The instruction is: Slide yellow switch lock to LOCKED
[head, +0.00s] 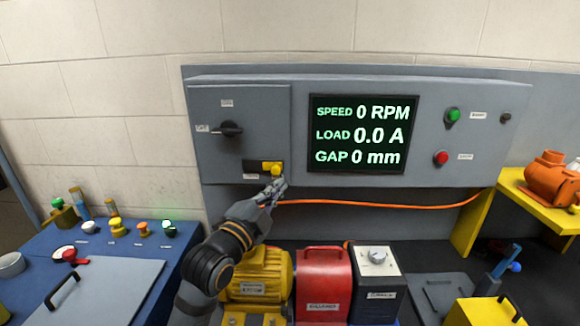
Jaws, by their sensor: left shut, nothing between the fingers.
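The yellow switch lock (272,168) sits in a dark slot low on the grey switch panel (205,165). Its yellow slider and knob are at the right end of the slot, and the left part of the slot is dark. A black rotary switch handle (231,129) is above it, lying roughly level. My left gripper (277,184) is shut and empty, just below the yellow knob; I cannot tell whether it touches it. The small labels by the lock are too small to read. My right gripper is not in view.
A screen (363,134) reads 0 RPM, 0.0 A and 0 mm. Green (453,115) and red (441,158) buttons are to its right. A yellow motor (258,273), red unit (323,284) and white-topped box (377,262) stand below. An orange cable (400,205) runs under the panel.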

